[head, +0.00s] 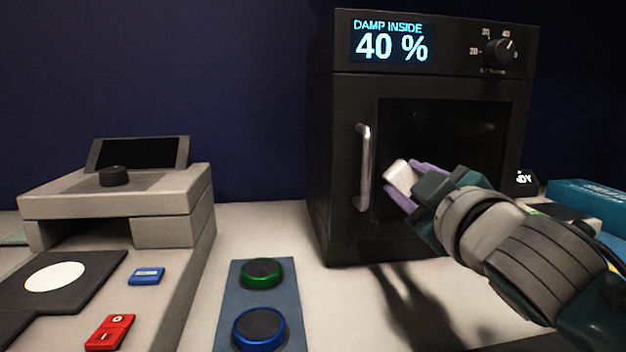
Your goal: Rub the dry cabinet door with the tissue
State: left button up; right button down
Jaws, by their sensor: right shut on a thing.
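The dry cabinet (320,150) is a black box standing at the back, with a lit display reading "DAMP INSIDE 40 %". Its door (365,100) is closed, with a dark window and a vertical metal handle (363,168) on the left side. My right gripper (400,183) comes in from the right, in front of the lower part of the door window. Its purple fingers are shut on a small white tissue (399,175), just right of the handle. I cannot tell whether the tissue touches the door. My left gripper is not in view.
A grey bench device (110,205) with a tilted dark screen stands at the left. A blue-grey pad (275,310) holds a green-rimmed and a blue-rimmed disc. Blue and red small blocks lie at front left. A teal box (585,195) sits at the right.

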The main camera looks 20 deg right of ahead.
jog(key=shift+a+r, duration=0.1)
jog(key=shift+a, duration=0.05)
jog(key=shift+s+a+r+p, duration=0.1)
jog(key=shift+s+a+p, duration=0.2)
jog(key=shift+s, duration=0.2)
jog(key=v, duration=0.4)
jog(key=shift+s+d+p, duration=0.15)
jog(key=shift+s+p, duration=0.15)
jog(key=shift+p, duration=0.05)
jog(key=v, duration=0.3)
dwell(0.3)
